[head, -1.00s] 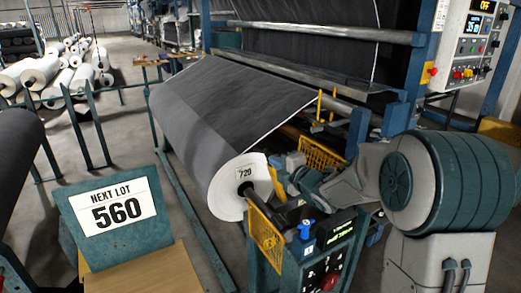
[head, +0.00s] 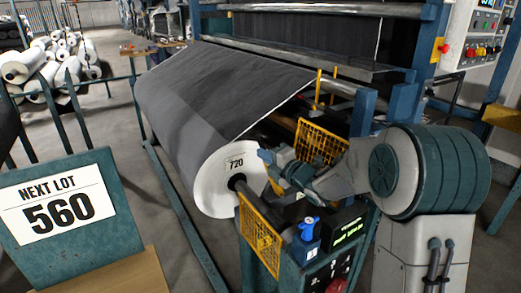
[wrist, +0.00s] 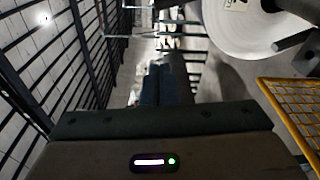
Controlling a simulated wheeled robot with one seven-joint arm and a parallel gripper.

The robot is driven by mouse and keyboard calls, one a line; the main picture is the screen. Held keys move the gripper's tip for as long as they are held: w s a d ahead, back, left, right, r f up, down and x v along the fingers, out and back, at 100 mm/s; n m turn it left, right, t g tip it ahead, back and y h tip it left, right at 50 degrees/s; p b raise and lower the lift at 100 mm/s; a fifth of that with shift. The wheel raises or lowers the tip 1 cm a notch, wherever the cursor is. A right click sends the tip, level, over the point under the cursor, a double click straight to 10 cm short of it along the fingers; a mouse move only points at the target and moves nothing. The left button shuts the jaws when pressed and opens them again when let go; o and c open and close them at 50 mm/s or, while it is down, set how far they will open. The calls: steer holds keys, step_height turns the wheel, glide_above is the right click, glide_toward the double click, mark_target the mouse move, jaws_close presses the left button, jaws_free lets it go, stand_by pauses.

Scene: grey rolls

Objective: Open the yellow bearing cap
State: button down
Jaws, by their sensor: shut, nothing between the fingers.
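The big grey roll (head: 215,95) rests in its stand, its white end marked 720 facing me. A dark shaft (head: 238,183) comes out of its core. I cannot single out the yellow bearing cap. Yellow mesh panels stand behind my wrist (head: 322,145) and at the stand's front (head: 260,235). My gripper (head: 264,156) is at the roll's right edge, above the shaft; I cannot tell if they touch. In the wrist view my shut, empty gripper (wrist: 165,85) points away, with the roll end (wrist: 255,28), shaft (wrist: 292,41) and yellow mesh (wrist: 296,108) to its right.
Dark floor lies between sign and stand. White rolls (head: 60,62) lie at the back left.

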steer(key=x, duration=1)
steer(key=d, duration=0.2)
steer(key=w+d+p, duration=0.1)
steer(key=shift+d+r, duration=0.3)
steer(key=shift+d, duration=0.05)
steer(key=shift+w, duration=0.1)
